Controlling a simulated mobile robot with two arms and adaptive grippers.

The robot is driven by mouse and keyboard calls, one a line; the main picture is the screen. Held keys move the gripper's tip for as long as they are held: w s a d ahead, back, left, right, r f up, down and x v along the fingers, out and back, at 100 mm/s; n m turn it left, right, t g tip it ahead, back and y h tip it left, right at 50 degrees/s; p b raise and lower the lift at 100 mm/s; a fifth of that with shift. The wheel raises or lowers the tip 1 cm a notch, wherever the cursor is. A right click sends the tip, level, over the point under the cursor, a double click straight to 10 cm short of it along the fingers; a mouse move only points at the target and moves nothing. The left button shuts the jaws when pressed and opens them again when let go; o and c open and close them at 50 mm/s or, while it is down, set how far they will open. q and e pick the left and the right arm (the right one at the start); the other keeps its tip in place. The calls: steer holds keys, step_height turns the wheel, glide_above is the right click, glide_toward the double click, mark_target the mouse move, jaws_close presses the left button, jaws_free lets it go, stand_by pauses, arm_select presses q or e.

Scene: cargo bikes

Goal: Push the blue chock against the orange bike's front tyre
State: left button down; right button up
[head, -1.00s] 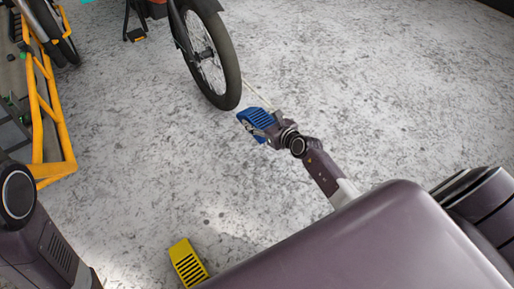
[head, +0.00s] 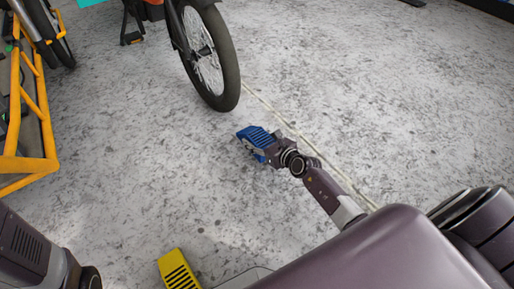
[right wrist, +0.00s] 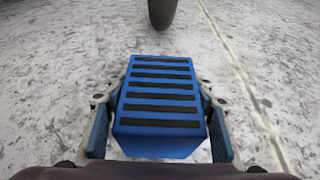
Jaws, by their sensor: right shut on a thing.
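The blue chock (head: 258,138), with dark ribs across its sloped face, is in my right gripper (head: 268,149). In the right wrist view the fingers are closed on both sides of the blue chock (right wrist: 160,92). I cannot tell whether its base touches the floor. The orange bike's front tyre (head: 229,72) stands beyond it, up and left in the head view, with bare floor between. In the right wrist view the tyre (right wrist: 162,12) is straight ahead, apart from the chock. My left gripper is not in view; only part of that arm shows at lower left.
A yellow chock (head: 176,269) lies at the bottom of the head view. A yellow tubular frame (head: 47,130) and another wheel (head: 60,45) are at the left. A thin floor line (head: 300,140) runs past my right gripper. The floor around the blue chock is clear.

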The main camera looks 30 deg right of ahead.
step_height(320, 180, down, 4)
steer(key=b, duration=0.3)
steer(key=shift+r, duration=0.3)
steer(key=o, duration=1.2)
steer(key=shift+f, duration=0.3)
steer(key=o, duration=0.5)
steer(key=shift+r, duration=0.1)
